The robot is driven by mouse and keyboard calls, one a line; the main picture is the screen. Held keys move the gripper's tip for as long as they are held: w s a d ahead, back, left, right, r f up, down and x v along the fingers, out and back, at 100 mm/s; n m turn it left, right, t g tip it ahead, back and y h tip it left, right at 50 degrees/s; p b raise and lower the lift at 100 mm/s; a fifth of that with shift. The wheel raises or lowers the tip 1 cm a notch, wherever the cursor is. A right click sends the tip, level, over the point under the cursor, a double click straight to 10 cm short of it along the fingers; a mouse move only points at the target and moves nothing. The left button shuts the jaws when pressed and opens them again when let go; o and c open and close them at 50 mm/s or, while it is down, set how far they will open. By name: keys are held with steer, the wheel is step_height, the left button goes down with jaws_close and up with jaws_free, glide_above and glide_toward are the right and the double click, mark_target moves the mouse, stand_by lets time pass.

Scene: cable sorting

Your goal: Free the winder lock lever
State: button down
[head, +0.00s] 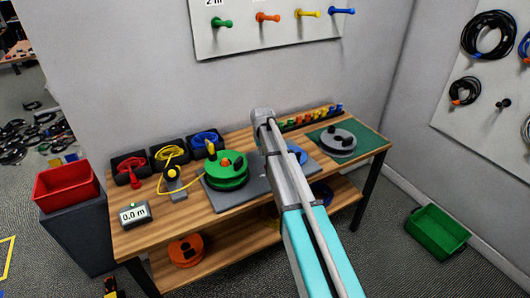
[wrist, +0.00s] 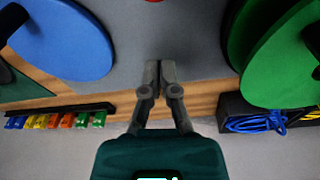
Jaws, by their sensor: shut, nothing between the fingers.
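The winder is a grey base plate (head: 236,202) on the bench with a green reel (head: 230,182) on its left and a blue reel (head: 301,156) on its right, mostly behind my arm. In the wrist view the blue reel (wrist: 62,42) is at left and the green reel (wrist: 285,60) at right. My gripper (wrist: 159,66) is shut and empty between them, over the grey plate (wrist: 185,35). A sliver of something red (wrist: 154,1) shows at the top edge; I cannot tell if it is the lock lever. My arm hides the fingers in the head view.
Bins with red, yellow and blue cables (head: 205,141) line the back left of the wooden bench (head: 128,240). A rack of coloured pieces (head: 310,117) runs along the wall. A grey reel (head: 332,142) lies on a green mat (head: 370,142) at right. A small display (head: 134,213) stands front left.

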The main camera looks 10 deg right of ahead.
step_height(320, 180, down, 2)
steer(key=shift+w+f+b, duration=0.15)
steer(key=shift+f+b, duration=0.05)
steer(key=shift+b, duration=0.75)
steer(key=shift+s+d+r+p, duration=0.1)
steer(key=shift+s+r+p, duration=0.05)
steer(key=shift+s, duration=0.5)
steer(key=shift+s+d+r+p, duration=0.1)
steer(key=shift+s+r+p, duration=0.1)
steer(key=shift+s, duration=0.5)
steer(key=shift+s+d+r+p, duration=0.1)
steer(key=shift+s+r+p, duration=0.05)
steer(key=shift+s, duration=0.5)
